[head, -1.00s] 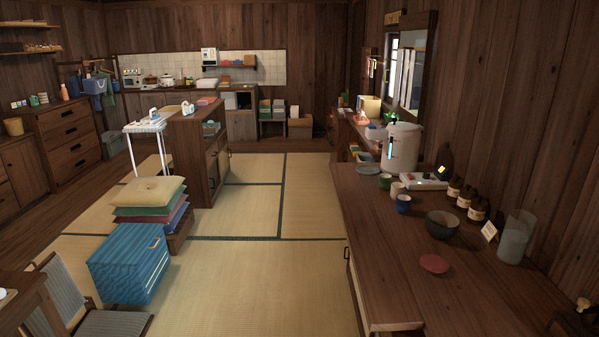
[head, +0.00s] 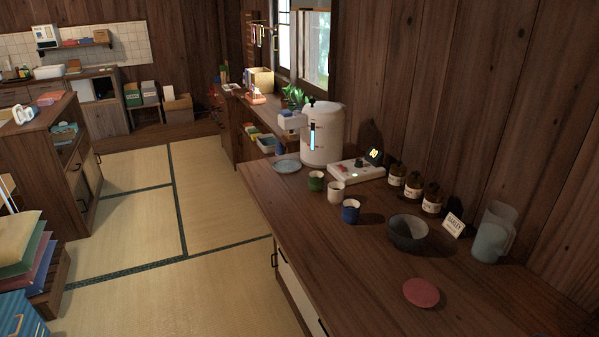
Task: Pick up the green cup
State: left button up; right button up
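The green cup (head: 316,181) stands upright on the dark wooden counter (head: 320,240), in front of the white water dispenser. A white cup (head: 336,191) stands just to its right and nearer, and a blue cup (head: 351,211) stands nearer still, the cups making a short diagonal row. A blue-grey plate (head: 286,165) lies to the left of the green cup. Neither of my grippers shows in the head view.
The white dispenser (head: 322,140) and a white scale-like device (head: 355,171) stand behind the cups. A dark bowl (head: 408,232), several brown bottles (head: 413,186), a small sign (head: 453,225), a glass pitcher (head: 492,238) and a red disc (head: 421,292) are to the right. Tatami floor (head: 215,205) left of the counter is clear.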

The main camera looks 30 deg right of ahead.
aim_at(316, 182)
jog(key=i+z, duration=0.3)
jog(key=i+j+z, duration=0.6)
jog(key=i, duration=0.15)
jog(key=i+j+z, duration=0.15)
jog(key=z, duration=0.25)
jog(key=i+j+z, duration=0.25)
jog(key=z, duration=0.15)
jog(key=i+j+z, duration=0.15)
jog(key=z, duration=0.2)
jog(key=i+j+z, duration=0.1)
jog(key=j+z, duration=0.7)
jog(key=j, duration=0.2)
jog(key=j+z, duration=0.4)
jog(key=j, duration=0.2)
